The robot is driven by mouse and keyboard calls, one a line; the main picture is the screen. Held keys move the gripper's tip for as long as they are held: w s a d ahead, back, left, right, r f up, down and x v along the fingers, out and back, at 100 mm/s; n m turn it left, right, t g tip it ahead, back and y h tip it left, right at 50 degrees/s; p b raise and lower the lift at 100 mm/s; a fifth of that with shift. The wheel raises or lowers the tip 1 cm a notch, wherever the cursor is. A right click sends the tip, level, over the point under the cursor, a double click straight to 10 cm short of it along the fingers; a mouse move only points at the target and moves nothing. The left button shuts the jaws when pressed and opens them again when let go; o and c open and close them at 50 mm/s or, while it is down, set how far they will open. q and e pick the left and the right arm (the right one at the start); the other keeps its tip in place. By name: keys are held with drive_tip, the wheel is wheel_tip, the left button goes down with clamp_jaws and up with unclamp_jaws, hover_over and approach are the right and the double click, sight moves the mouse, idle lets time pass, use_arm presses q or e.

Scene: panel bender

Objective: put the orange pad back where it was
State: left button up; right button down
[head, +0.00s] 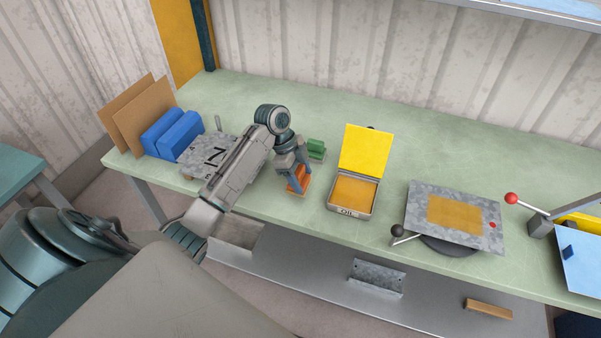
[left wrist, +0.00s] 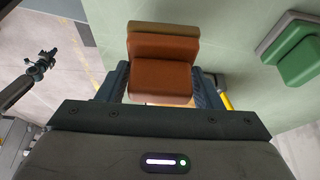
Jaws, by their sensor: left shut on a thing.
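My left gripper (head: 297,178) is shut on the orange pad (head: 299,184) near the front edge of the green bench, left of the oil tin. In the left wrist view the pad (left wrist: 162,80) sits between the two fingers, an orange block with a tan strip along its far side. I cannot tell whether the pad touches the bench. A green pad (head: 316,148) lies on the bench just behind the gripper, and it also shows in the left wrist view (left wrist: 298,60).
The open oil tin (head: 346,209) has a raised yellow lid (head: 364,152) and an amber inside. A metal sheet (head: 482,212) with a tan patch lies right of it. Blue blocks (head: 172,135) and brown boards (head: 137,113) stand at left. The bench (head: 420,145) is clear behind the tin.

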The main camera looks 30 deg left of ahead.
sight(301, 180)
use_arm(q)
drive_tip(key=shift+w+a, duration=0.25)
drive_tip(key=shift+w, duration=0.2)
drive_tip(key=shift+w+a, duration=0.2)
drive_tip(key=shift+w, duration=0.25)
drive_tip(key=shift+f+p, duration=0.15)
drive_tip(key=shift+p, duration=0.25)
wheel_tip(301, 180, down, 3)
drive_tip(key=shift+p, duration=0.95)
drive_tip(key=shift+a+f, duration=0.1)
drive_tip(key=shift+f, duration=0.1)
use_arm(e)
drive_tip(key=r, duration=0.1)
drive_tip(key=a+r, duration=0.1)
drive_tip(key=r, duration=0.1)
use_arm(q)
drive_tip(key=shift+f, duration=0.1)
use_arm(e)
drive_tip(key=shift+d+f, duration=0.1)
drive_tip(key=shift+d, duration=0.05)
use_arm(q)
drive_tip(key=o, duration=0.9)
use_arm(e)
drive_tip(key=shift+d, duration=0.2)
